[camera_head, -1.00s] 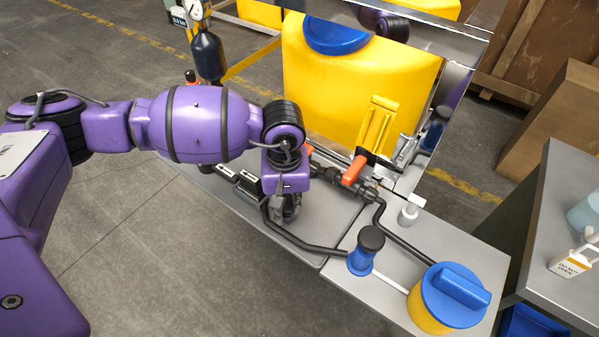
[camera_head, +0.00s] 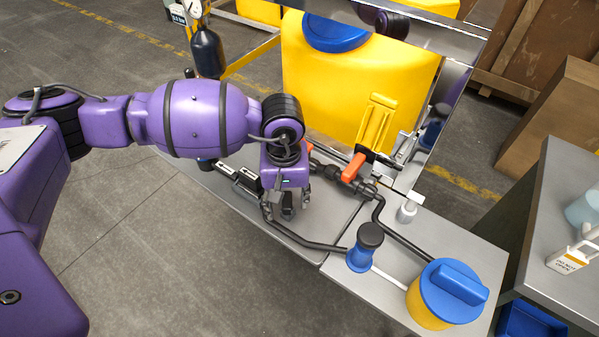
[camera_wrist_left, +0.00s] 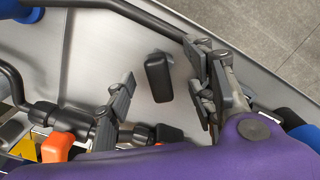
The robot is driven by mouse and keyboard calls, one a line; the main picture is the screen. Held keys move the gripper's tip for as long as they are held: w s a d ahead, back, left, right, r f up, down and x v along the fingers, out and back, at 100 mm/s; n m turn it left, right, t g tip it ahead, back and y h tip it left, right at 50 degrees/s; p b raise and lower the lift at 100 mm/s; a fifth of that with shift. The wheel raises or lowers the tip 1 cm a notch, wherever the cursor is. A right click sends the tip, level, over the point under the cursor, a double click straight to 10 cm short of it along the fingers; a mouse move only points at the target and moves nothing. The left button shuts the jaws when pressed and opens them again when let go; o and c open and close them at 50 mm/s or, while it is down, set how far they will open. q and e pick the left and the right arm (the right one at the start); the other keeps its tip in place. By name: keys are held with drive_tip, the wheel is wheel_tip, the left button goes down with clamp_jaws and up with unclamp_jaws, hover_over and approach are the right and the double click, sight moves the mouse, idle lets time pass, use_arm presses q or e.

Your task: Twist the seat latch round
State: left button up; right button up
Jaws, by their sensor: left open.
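A small black rounded handle (camera_wrist_left: 157,77), which I take for the seat latch, stands up from the grey metal plate in the left wrist view. In the head view it shows as a dark piece (camera_head: 288,206) below my left gripper (camera_head: 287,199). My left gripper (camera_wrist_left: 162,68) is open, with one finger on each side of the handle in the wrist view and a gap to both. I cannot tell whether the fingertips are level with the handle. My right gripper is not in view.
An orange-handled valve (camera_head: 353,168) on black pipe lies right of the gripper. A blue fitting with a black knob (camera_head: 370,240) and a blue-lidded yellow pot (camera_head: 445,297) stand farther right. A yellow tank (camera_head: 350,80) stands behind. Bare plate surrounds the handle.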

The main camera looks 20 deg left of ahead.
use_arm(q)
drive_tip(key=shift+r+p, duration=1.2)
drive_tip(key=shift+r, duration=1.95)
drive_tip(key=shift+f, duration=0.1)
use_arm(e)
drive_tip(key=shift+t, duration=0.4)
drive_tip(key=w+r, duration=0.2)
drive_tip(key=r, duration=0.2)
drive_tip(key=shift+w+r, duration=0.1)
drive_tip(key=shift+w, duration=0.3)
